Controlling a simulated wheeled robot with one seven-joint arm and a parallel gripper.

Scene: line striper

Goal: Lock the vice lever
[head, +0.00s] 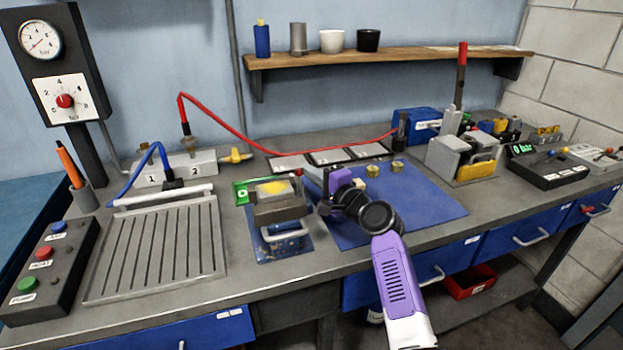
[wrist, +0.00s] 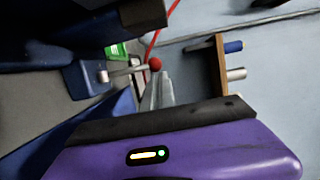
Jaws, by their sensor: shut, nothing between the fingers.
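The vice (head: 280,211) is a grey block on a blue base plate, with a yellow-marked piece on top and a light handle in front. Its lever (wrist: 128,70) shows in the wrist view as a pale rod with a red ball knob (wrist: 155,64), coming out of a dark blue block. My gripper (head: 311,174) is at the right of the vice's top. In the wrist view my gripper (wrist: 158,80) is shut and empty, its fingertips just below the red knob; I cannot tell whether they touch it.
A green-lit box (head: 243,193) is beside the vice. A blue mat (head: 425,200) lies to the right, with small brass pieces. A grooved tray (head: 160,255) lies left. A red hose (head: 235,130) arches behind. A shelf (head: 390,58) is on the wall.

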